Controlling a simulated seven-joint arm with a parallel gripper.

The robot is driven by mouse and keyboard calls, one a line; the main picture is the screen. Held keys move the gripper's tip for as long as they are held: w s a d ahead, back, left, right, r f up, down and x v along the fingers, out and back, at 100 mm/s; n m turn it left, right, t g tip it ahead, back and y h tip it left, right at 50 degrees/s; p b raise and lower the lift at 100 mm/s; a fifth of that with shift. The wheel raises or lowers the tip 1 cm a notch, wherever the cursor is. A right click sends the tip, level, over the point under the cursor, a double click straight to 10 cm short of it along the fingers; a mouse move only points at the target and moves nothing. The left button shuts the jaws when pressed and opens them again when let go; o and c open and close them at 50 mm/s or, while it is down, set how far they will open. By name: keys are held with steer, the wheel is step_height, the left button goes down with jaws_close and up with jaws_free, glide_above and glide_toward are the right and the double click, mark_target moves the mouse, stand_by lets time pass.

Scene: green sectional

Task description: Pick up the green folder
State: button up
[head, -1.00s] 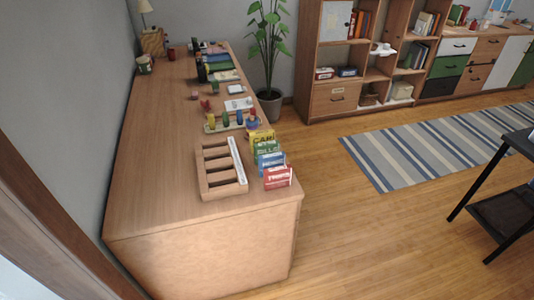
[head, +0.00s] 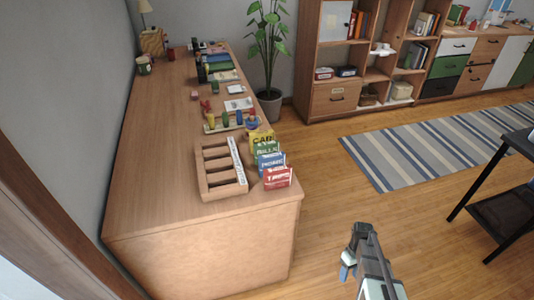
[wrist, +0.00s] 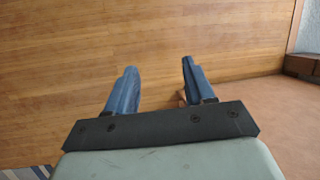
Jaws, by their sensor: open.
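The green folder (head: 266,150), with white lettering, stands on the long wooden cabinet near its right edge. It is in a row between a yellow folder (head: 260,136) behind and a blue folder (head: 270,161) in front, which partly hides its lower part. A red folder (head: 278,178) is frontmost. My gripper (head: 355,248) is low at the right in the head view, over the floor and apart from the folders. In the wrist view my gripper (wrist: 158,70) is open, its two blue fingers spread with only wood floor beyond. No folder shows in that view.
A wooden compartment tray (head: 208,187) sits left of the folders. Colored pegs on a board (head: 225,122) stand behind. A potted plant (head: 270,103) is beyond the cabinet. A black table (head: 500,195) stands at right. Floor between cabinet and striped rug (head: 420,150) is clear.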

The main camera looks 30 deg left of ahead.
steer(key=w+a+r+n+t, duration=0.2)
steer(key=w+a+r+n, duration=0.3)
steer(key=w+a+r, duration=0.65)
step_height(320, 180, up, 32)
steer(key=n+t+y, duration=0.1)
steer(key=n+t, duration=0.1)
steer(key=n, duration=1)
glide_above(266, 143)
steer(key=shift+w, duration=0.3)
steer(key=shift+s+a, duration=0.2)
step_height(266, 143, down, 9)
steer(key=shift+r, duration=0.2)
steer(key=shift+s+d+f, duration=0.1)
steer(key=shift+d+f, duration=0.05)
steer(key=shift+f, duration=1.15)
steer(key=shift+s+d+f, duration=0.1)
steer(key=shift+d+f, duration=0.05)
steer(key=shift+f, duration=1.1)
